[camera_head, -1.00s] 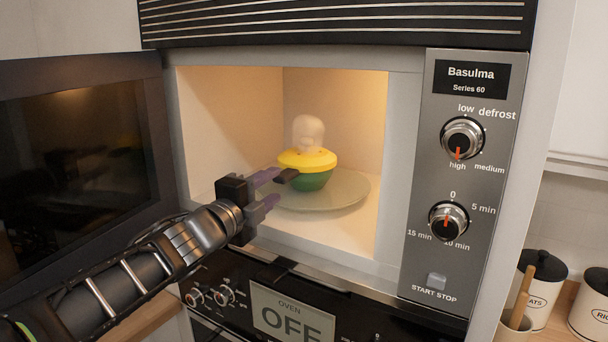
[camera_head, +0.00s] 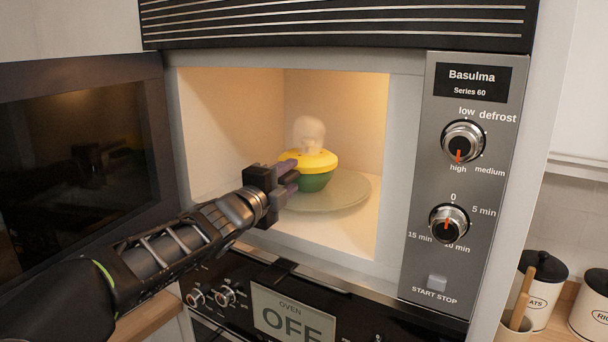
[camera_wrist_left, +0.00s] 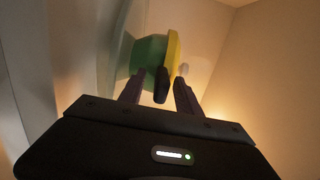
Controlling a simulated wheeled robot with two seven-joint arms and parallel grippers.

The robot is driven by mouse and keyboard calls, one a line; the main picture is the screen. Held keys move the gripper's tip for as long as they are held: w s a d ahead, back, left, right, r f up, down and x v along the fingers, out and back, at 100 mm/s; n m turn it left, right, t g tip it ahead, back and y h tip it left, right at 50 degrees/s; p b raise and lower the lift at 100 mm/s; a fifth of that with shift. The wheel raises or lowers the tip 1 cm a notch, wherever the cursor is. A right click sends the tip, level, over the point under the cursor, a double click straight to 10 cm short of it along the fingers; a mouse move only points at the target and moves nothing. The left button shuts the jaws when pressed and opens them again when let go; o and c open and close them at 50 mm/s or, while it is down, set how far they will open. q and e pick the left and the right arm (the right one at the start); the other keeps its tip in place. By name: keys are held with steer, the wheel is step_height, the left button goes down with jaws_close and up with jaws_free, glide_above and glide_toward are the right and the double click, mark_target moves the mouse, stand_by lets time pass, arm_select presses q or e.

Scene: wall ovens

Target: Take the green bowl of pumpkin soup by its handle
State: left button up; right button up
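The green bowl (camera_head: 315,182) with a yellow top (camera_head: 318,160) sits on the glass turntable plate (camera_head: 345,195) inside the open microwave, with pale steam above it. The bowl also shows in the left wrist view (camera_wrist_left: 149,52). Its dark handle (camera_wrist_left: 161,85) sticks out toward my left gripper. My left gripper (camera_head: 289,174) is inside the opening. In the wrist view its two purple fingers (camera_wrist_left: 158,88) are apart, one on each side of the handle, with a gap visible at least on the right. In the head view the gripper hides the handle. My right gripper is not in view.
The microwave door (camera_head: 80,150) stands open at the left. The cavity side wall (camera_head: 230,120) is close to my left gripper. A control panel with knobs (camera_head: 462,142) is at the right. Lidded canisters (camera_head: 545,290) stand on the counter at lower right.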

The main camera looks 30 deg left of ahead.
arm_select(q)
steer(key=shift+c, duration=0.6)
jaws_close()
stand_by(1.1)
steer(key=shift+r, duration=0.15)
